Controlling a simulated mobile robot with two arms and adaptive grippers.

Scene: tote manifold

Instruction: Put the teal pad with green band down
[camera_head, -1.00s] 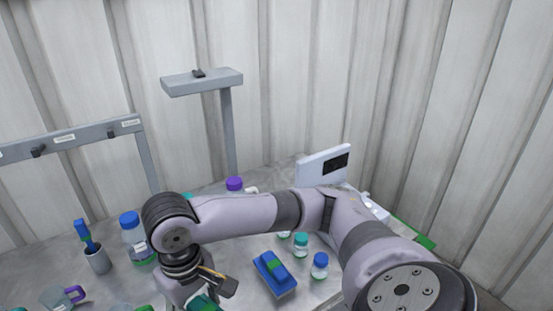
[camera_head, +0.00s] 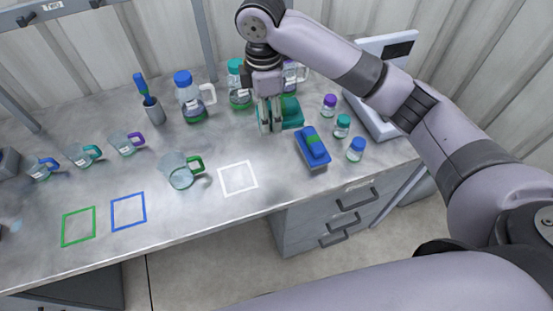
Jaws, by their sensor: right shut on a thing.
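My right gripper (camera_head: 270,126) points down over the back half of the bench, in front of the bottles. It is shut on the teal pad with green band, which is mostly hidden by the fingers. A teal block or holder (camera_head: 292,112) shows just right of the fingers; I cannot tell whether it is the pad itself or a tray under it. Whether the pad touches the bench is unclear. My left gripper is not in view.
A blue pad with green band (camera_head: 313,146) lies to the right, beside several small capped jars (camera_head: 342,126). A beaker with green handle (camera_head: 181,171) stands left of a white outlined square (camera_head: 238,178), which is empty. Blue-capped (camera_head: 193,96) and teal-capped (camera_head: 238,83) bottles stand behind.

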